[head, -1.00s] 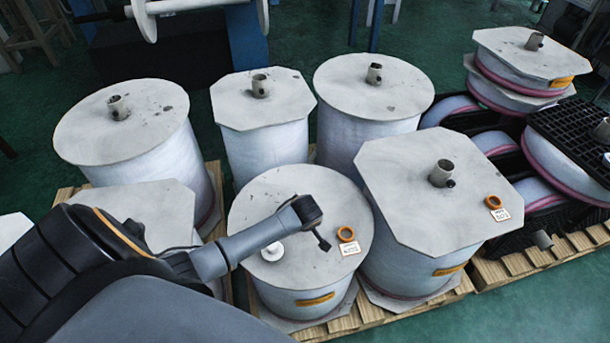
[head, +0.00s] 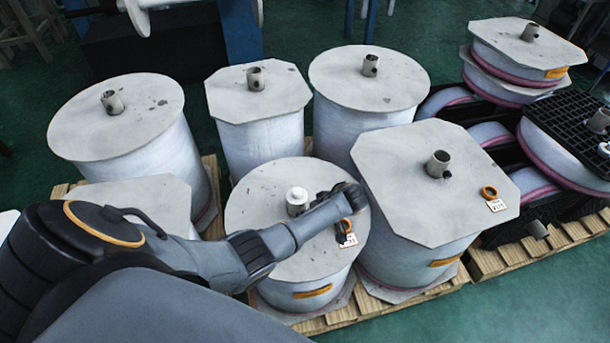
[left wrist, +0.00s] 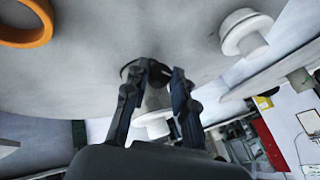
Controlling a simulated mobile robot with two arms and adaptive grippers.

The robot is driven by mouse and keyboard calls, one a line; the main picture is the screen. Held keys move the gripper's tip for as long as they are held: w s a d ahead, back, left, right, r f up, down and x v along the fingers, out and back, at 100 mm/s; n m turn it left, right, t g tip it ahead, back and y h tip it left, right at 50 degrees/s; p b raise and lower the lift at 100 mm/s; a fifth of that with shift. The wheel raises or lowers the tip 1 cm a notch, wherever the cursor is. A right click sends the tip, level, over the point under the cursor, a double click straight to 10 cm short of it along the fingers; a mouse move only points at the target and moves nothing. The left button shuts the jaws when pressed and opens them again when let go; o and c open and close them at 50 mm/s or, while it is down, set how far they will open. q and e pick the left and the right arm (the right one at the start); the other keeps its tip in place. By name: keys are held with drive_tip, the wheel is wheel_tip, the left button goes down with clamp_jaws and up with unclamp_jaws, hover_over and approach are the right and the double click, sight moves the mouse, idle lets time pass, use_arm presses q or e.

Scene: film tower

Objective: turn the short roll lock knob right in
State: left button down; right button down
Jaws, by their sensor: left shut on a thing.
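The short roll (head: 265,185) stands in the front middle, with a round grey top board and a white stepped cap (head: 297,200) on it. My left arm reaches over this board in the head view, and its gripper (head: 345,232) points down near the right rim, fingertips mostly hidden. In the left wrist view the gripper (left wrist: 158,78) is shut on a small pale piece (left wrist: 154,102), seemingly the lock knob, with a dark round patch behind it. Its turn is hard to read. A white stepped piece (left wrist: 245,35) is apart, at right. My right gripper is not in view.
An orange ring (head: 352,226) and a white tag (head: 348,240) lie beside my gripper; the ring (left wrist: 28,25) shows top left in the wrist view. An octagonal-topped roll (head: 405,215) stands close on the right. Taller rolls stand behind. Green floor is free at front right.

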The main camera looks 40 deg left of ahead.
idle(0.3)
use_arm(q)
drive_tip(key=c, duration=1.1)
unclamp_jaws()
drive_tip(key=v, duration=1.2)
drive_tip(key=shift+f, duration=0.1)
